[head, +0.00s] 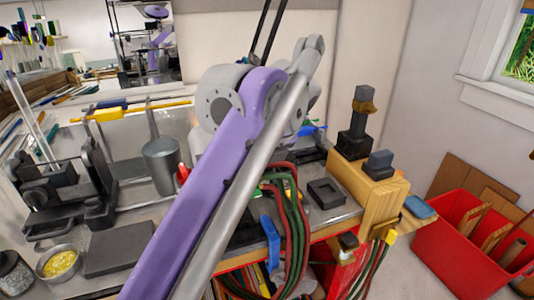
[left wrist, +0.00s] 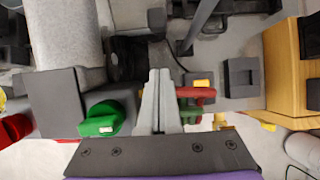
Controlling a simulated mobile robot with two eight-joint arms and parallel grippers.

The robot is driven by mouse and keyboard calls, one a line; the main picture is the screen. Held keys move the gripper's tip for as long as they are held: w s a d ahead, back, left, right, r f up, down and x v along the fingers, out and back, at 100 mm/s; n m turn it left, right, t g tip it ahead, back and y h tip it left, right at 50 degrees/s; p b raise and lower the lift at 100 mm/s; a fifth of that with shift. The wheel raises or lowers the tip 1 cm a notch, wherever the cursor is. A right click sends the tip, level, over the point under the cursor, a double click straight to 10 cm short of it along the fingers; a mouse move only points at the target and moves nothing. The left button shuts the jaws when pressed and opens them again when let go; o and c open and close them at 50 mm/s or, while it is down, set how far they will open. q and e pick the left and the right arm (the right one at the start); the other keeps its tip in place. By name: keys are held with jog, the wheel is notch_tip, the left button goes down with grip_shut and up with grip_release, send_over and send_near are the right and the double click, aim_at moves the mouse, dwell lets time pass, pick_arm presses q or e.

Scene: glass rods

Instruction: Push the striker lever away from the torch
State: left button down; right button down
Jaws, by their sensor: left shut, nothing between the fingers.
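My left gripper (left wrist: 160,75) is shut and empty in the left wrist view, its two grey fingers together. Dark fittings (left wrist: 125,57) and a slanted grey bar (left wrist: 200,22) lie beyond the fingertips. I cannot tell for sure which part is the striker lever or whether the fingers touch it. Red and green hoses (left wrist: 190,100) show just right of the fingers. In the head view the hoses (head: 290,190) run over the bench's front edge. My purple left arm crosses the middle there and hides the left gripper and much of the torch area. My right gripper is not in view.
A wooden box (head: 352,185) with black fixtures stands right of the hoses, beside a dark square holder (head: 326,193). A metal cup (head: 162,165) and a dark slab (head: 120,247) are left of my arm. A red bin (head: 455,262) is at lower right.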

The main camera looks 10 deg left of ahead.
pick_arm(q)
jog(key=w+a, duration=0.1)
jog(key=w+a+r, duration=0.1)
jog(key=w, duration=0.1)
jog(key=shift+w+a+p, duration=0.1)
jog(key=shift+w+p, duration=0.05)
jog(key=shift+p, duration=0.25)
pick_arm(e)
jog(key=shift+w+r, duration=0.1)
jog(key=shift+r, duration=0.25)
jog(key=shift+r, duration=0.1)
